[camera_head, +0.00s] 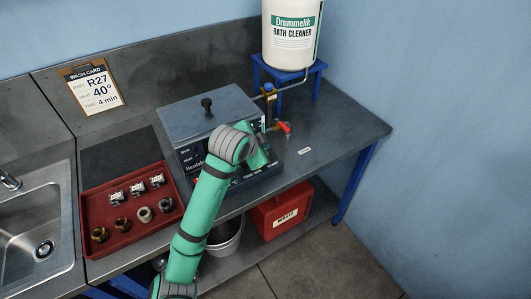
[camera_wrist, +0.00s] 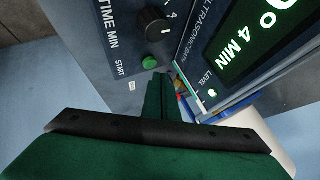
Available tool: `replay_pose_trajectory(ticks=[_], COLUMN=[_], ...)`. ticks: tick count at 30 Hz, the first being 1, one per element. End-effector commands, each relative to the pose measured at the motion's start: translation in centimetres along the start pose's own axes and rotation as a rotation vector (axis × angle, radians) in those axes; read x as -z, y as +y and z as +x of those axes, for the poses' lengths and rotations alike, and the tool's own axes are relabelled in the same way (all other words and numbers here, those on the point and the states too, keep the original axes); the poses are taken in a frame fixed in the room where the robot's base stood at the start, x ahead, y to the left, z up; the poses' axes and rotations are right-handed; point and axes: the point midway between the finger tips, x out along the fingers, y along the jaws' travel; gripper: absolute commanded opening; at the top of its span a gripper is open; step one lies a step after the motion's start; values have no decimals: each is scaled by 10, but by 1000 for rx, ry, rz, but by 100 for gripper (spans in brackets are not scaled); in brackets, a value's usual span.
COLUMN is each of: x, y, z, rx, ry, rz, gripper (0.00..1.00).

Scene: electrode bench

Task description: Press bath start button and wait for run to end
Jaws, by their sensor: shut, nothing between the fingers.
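The ultrasonic bath (camera_head: 207,112) stands on the bench with its lid closed and a black knob on top. In the wrist view its front panel shows the round green start button (camera_wrist: 149,62) below the black time dial (camera_wrist: 153,24). The lit green display (camera_wrist: 240,45) reads "4 MIN" with part of another figure cut off. A small lamp marked LEVEL (camera_wrist: 212,93) glows. My gripper (camera_wrist: 160,82) is shut and empty, its fingertips close to the button, just below and right of it; contact cannot be told. In the head view my arm hides the gripper and much of the panel.
A red tray (camera_head: 117,230) with several small parts lies left of the bath, beside the sink (camera_head: 30,235). A wash card (camera_head: 91,86) reads R27, 40°, 4 min. A bath cleaner container (camera_head: 291,40) stands on a blue stand, with a red-handled valve (camera_head: 285,128) below.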

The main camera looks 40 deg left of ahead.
Motion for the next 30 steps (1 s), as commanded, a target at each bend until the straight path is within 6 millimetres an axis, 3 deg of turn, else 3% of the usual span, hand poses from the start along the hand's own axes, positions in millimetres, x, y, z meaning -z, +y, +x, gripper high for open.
replay_pose_trajectory(ticks=[30], x=[-4], y=[5], z=[7], rx=[0], ry=[0], rz=[0], gripper=[0])
